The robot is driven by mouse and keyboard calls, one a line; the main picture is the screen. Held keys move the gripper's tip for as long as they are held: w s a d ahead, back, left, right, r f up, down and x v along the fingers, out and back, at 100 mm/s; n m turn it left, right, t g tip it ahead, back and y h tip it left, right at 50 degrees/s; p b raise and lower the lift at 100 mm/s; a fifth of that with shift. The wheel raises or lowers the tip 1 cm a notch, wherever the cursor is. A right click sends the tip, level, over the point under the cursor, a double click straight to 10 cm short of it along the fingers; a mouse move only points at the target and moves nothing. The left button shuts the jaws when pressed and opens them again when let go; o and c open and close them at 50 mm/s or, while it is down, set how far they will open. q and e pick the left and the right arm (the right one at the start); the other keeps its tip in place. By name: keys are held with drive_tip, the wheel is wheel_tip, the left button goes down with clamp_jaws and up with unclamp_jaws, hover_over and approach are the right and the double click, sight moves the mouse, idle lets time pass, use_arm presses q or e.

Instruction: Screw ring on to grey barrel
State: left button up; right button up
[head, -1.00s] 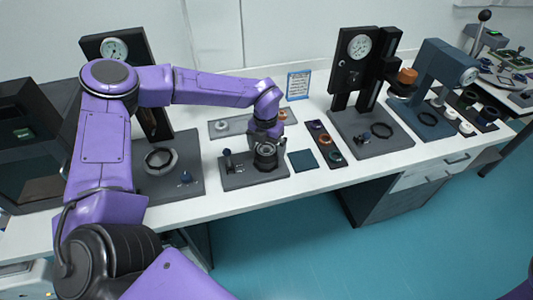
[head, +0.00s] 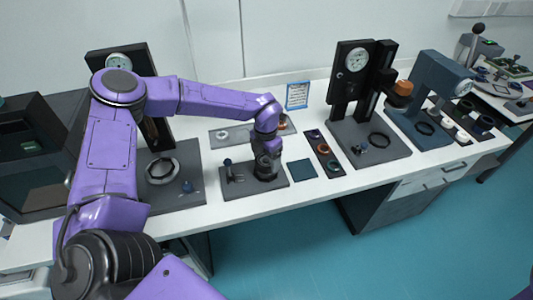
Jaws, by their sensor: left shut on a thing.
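My left gripper (head: 267,154) points down over a small dark fixture plate (head: 240,184) on the white bench. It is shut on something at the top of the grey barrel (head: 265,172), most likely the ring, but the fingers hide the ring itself. The barrel stands upright on the right part of the plate. A small dark post with a lever (head: 229,168) stands on the plate's left part. I cannot tell how the ring sits on the barrel. My right gripper is not in view.
A blue-black square mat (head: 303,170) lies right of the plate. A dark tray with several rings (head: 323,152) is beyond it. A grey tray (head: 222,135) lies behind. Gauge stands (head: 355,105) rise left and right. The bench front edge is close.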

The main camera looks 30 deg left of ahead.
use_arm(q)
drive_tip(key=m+p, duration=0.1)
drive_tip(key=m, duration=0.1)
drive_tip(key=m+p, duration=0.1)
drive_tip(key=m, duration=0.2)
drive_tip(key=shift+r+m, duration=0.2)
drive_tip(key=shift+m, duration=0.1)
drive_tip(key=m+p, duration=0.2)
drive_tip(key=m, duration=0.2)
drive_tip(key=shift+f+m, duration=0.15)
drive_tip(key=shift+m, duration=0.75)
drive_tip(key=shift+f+m, duration=0.15)
drive_tip(key=shift+m, duration=0.35)
drive_tip(key=o, duration=1.2)
